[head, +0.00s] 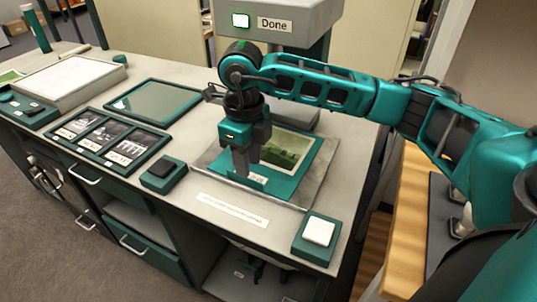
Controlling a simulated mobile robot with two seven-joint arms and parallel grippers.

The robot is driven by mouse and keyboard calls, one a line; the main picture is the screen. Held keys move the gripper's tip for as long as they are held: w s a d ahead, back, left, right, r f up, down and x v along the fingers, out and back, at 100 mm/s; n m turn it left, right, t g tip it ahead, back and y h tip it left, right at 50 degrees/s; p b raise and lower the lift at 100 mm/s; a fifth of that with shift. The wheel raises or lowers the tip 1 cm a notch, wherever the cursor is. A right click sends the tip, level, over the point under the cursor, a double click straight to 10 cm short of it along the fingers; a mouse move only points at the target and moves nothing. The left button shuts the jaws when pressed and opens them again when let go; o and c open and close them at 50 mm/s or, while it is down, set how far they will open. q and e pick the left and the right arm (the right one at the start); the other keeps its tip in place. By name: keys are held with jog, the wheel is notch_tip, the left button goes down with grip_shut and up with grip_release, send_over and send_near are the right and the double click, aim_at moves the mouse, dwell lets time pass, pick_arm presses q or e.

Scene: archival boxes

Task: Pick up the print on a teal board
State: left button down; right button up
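The print (288,150), a greenish picture, lies on a teal board (301,171) with a small white label at its front edge. The board rests on a grey metal plate (212,158) on the counter, under an overhead stand with a lit green square and a "Done" sign. My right gripper (246,172) points down over the left front part of the board and hides part of it. I cannot tell whether its fingers touch the board or have a gap between them. My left gripper is not in view.
A teal tray with several dark photos (112,135) and a teal-framed glass panel (153,102) lie to the left. A black-pad block (163,173) and a white-pad block (319,231) stand along the front edge. A paper label strip (233,211) lies between them.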

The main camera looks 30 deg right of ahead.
jog(key=f, duration=0.3)
jog(key=w+f, duration=0.1)
jog(key=f, duration=0.1)
jog(key=shift+f+b, duration=0.15)
jog(key=shift+b, duration=0.25)
grip_shut()
